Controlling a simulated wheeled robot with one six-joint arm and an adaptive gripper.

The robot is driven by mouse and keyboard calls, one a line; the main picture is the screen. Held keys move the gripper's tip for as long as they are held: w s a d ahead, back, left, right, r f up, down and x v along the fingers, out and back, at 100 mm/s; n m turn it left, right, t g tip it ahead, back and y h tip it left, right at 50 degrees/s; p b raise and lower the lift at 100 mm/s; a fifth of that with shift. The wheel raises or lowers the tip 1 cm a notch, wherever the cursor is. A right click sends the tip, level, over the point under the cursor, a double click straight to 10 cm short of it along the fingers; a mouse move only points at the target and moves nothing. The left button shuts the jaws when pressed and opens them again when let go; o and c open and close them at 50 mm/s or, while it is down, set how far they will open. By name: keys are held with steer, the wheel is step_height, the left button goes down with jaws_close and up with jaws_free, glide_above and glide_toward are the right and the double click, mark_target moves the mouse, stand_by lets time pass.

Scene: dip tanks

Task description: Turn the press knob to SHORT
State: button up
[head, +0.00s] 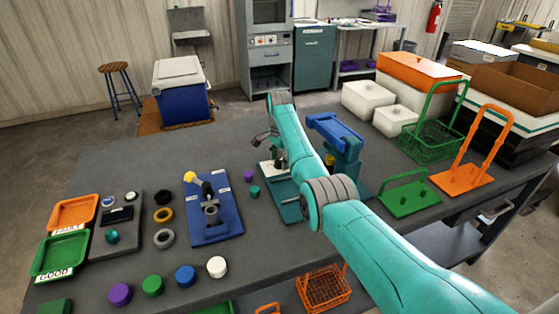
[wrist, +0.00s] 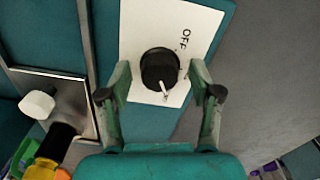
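The press knob (wrist: 159,69) is round and black with a white pointer line. It sits on a white label plate (wrist: 140,25) on the teal press base. The pointer faces the lower edge of the wrist picture, slightly right. "OFF" is printed to the knob's upper right; another mark is partly covered by a finger, and I cannot read SHORT. My gripper (wrist: 160,80) is open, with one finger on each side of the knob; contact is not visible. In the head view the press (head: 336,133) stands behind my arm, which partly hides it.
A blue fixture (head: 225,218) and several coloured rings and caps lie left of the press. Green and orange trays (head: 62,252) are at far left. A green wire basket (head: 430,145) and orange rack (head: 462,180) stand at right. The table's back left is clear.

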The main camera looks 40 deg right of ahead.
mark_target(280, 161)
step_height(280, 161, up, 12)
stand_by(0.6)
steer(key=shift+s, duration=0.1)
stand_by(0.4)
